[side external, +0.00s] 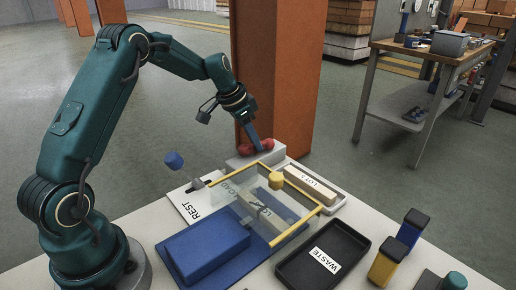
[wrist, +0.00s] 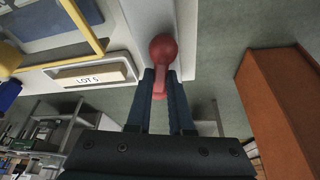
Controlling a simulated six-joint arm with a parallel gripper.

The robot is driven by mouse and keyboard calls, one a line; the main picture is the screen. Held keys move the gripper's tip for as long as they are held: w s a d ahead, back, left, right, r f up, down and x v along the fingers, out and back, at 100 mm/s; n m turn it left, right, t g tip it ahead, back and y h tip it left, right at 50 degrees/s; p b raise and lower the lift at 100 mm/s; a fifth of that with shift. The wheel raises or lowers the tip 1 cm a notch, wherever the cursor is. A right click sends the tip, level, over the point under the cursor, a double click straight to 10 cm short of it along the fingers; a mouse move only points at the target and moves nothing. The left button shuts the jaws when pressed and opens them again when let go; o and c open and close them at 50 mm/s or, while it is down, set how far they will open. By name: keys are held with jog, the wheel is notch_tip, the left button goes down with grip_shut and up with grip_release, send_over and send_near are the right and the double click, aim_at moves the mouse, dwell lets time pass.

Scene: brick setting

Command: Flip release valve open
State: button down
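The release valve has a red handle (wrist: 160,80) with a round red knob (wrist: 162,47) at its end. In the side external view, red parts of it (side external: 268,145) show on both sides of my fingers, above a pale grey block (side external: 255,155). My gripper (wrist: 161,75) points down at the handle. Its two dark fingers lie on either side of the red handle, which fills the gap between the fingertips. The knob sticks out beyond the tips. The handle's pivot is hidden.
A clear box with yellow rails (side external: 300,225) stands in front of the valve, beside a LOT 5 block (side external: 312,183). A blue block (side external: 207,250), black WASTE tray (side external: 322,262) and blue-topped lever (side external: 174,160) are nearby. An orange column (side external: 275,70) rises close behind.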

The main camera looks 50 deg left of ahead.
aim_at(249, 146)
jog(key=shift+d+n+y, duration=0.1)
jog(key=shift+n+y, duration=0.5)
jog(key=shift+n, duration=1.1)
jog(key=c, duration=0.8)
grip_release()
jog(key=shift+v, duration=2.6)
